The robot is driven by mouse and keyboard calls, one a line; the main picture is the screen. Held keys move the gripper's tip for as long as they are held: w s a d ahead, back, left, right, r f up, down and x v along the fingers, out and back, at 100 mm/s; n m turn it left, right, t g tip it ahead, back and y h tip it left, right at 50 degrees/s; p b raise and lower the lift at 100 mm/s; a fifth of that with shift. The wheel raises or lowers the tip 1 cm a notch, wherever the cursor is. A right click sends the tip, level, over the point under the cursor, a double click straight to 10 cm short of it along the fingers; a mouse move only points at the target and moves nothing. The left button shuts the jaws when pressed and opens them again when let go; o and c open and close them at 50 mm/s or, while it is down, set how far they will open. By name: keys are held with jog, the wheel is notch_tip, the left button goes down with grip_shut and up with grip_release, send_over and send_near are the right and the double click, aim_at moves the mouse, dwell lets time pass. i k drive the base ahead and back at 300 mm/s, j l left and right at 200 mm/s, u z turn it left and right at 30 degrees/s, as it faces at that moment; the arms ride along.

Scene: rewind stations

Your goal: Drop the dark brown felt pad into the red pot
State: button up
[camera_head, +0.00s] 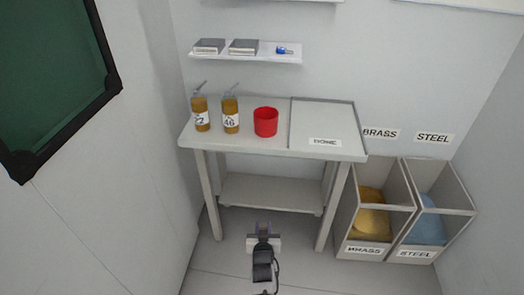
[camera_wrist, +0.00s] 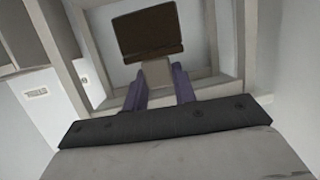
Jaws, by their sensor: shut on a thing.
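The red pot (camera_head: 265,122) stands upright on the grey table, right of two brown bottles. My gripper (camera_head: 263,232) is low in front of the table, well below and apart from the pot. In the wrist view my gripper (camera_wrist: 160,88) is shut on a pale tab at the edge of the dark brown felt pad (camera_wrist: 148,30). The pad extends beyond the fingertips. I cannot make out the pad in the head view. The pot's inside bottom is hidden from the head camera, and I cannot make out the pot in the wrist view.
Two brown pump bottles (camera_head: 200,115) (camera_head: 231,116) stand left of the pot. A bordered area labelled DONE (camera_head: 325,120) is empty on the table's (camera_head: 245,146) right. A wall shelf (camera_head: 245,58) hangs above. BRASS (camera_head: 365,251) and STEEL (camera_head: 416,254) bins stand at right.

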aim_at(264, 130)
jog(key=i+l+u, duration=0.15)
jog(key=l+u, duration=0.25)
jog(key=i+l+u, duration=0.1)
jog(key=l+u, duration=0.65)
jog(key=l, duration=0.15)
jog(key=i, duration=0.05)
